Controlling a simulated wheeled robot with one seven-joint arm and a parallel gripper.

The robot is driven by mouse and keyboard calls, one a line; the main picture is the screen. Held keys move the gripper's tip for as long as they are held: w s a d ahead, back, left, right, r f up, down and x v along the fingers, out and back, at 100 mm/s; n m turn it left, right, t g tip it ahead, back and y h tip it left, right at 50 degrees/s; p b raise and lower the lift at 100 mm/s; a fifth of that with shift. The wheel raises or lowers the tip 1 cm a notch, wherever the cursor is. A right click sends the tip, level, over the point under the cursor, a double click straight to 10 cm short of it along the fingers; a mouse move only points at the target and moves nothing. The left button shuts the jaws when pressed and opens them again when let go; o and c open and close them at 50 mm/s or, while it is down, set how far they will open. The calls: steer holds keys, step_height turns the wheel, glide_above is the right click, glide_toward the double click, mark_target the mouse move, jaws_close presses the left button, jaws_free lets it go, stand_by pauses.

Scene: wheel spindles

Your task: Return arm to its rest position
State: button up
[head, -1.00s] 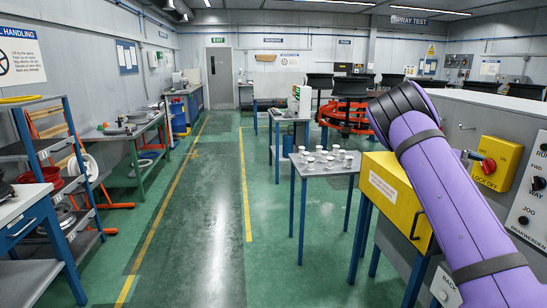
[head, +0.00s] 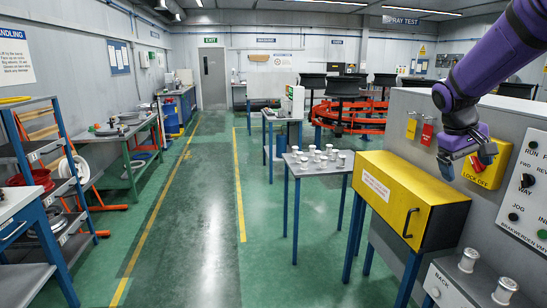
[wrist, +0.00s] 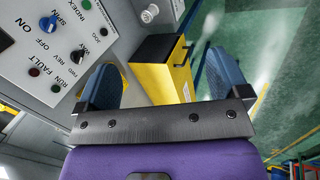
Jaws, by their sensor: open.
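My purple arm (head: 490,60) reaches in from the upper right of the head view. My gripper (head: 464,165) hangs at its end, in front of the control panel (head: 515,135), beside the yellow lock-off plate (head: 483,172) and partly covering it. In the wrist view my gripper (wrist: 163,80) shows two blue-grey fingers spread wide apart. Nothing is between them; the yellow box (wrist: 162,68) shows beyond the gap.
The yellow box (head: 412,200) with a black handle stands below and left of my gripper. Metal spindles (head: 503,291) stand on a grey surface at the lower right. A small table (head: 318,168) holds several more. The green floor (head: 205,225) is clear.

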steer(key=s+a+r+t+y, duration=0.1)
steer(key=s+a+t+y, duration=0.1)
steer(key=s+a, duration=0.8)
steer(key=s+a+r+t+y, duration=0.2)
steer(key=s+a+t, duration=0.1)
steer(key=s+a, duration=0.7)
steer(key=s, duration=0.3)
steer(key=shift+a+r+n+t+y, duration=0.25)
steer(key=shift+r+n+t+y, duration=0.05)
steer(key=shift+t, duration=0.1)
